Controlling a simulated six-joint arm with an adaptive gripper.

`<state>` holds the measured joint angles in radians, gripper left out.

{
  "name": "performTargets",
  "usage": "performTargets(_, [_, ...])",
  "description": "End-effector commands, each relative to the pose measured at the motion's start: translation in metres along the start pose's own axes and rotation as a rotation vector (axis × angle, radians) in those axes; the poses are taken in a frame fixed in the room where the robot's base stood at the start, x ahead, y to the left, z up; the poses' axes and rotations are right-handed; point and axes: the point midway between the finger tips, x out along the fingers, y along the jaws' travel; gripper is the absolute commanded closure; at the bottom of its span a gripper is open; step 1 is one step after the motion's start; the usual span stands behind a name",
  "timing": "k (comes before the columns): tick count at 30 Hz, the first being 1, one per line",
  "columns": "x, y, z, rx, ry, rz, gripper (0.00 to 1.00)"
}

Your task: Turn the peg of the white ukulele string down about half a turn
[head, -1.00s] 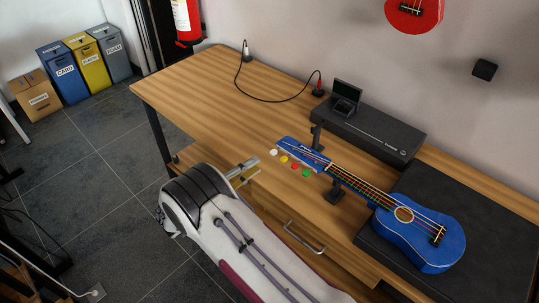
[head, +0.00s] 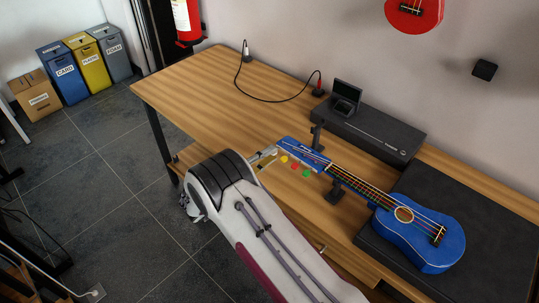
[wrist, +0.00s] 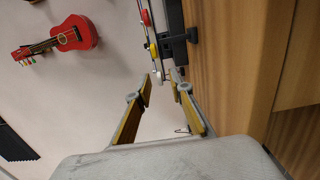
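The blue ukulele (head: 427,228) lies on the desk, its neck pointing left and its headstock (head: 300,147) held up near a dark stand. The yellow peg (head: 284,158), red peg (head: 295,166) and green peg (head: 306,173) show along the headstock's near side. The white peg is hidden in the head view by my gripper (head: 268,154), which is at the headstock's end. In the wrist view my gripper (wrist: 162,84) is open, its two fingers apart. A small pale knob (wrist: 157,75), likely the white peg, shows between the fingertips; contact cannot be told.
A cable (head: 270,98) lies on the desk's back left. A red ukulele (wrist: 62,36) hangs on the wall. The desk's left part (head: 195,90) is clear.

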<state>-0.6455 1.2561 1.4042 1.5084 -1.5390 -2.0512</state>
Motion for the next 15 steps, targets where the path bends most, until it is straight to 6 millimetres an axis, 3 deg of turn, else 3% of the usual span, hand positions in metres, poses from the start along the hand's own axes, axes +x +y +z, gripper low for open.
performTargets(13, [0.0081,-0.0002,0.0000,0.000,0.000,-0.001,0.79])
performTargets(14, [0.0081,-0.0002,0.0000,0.000,0.000,-0.001,0.81])
performTargets(15, [0.0081,-0.0002,0.0000,0.000,0.000,-0.001,0.92])
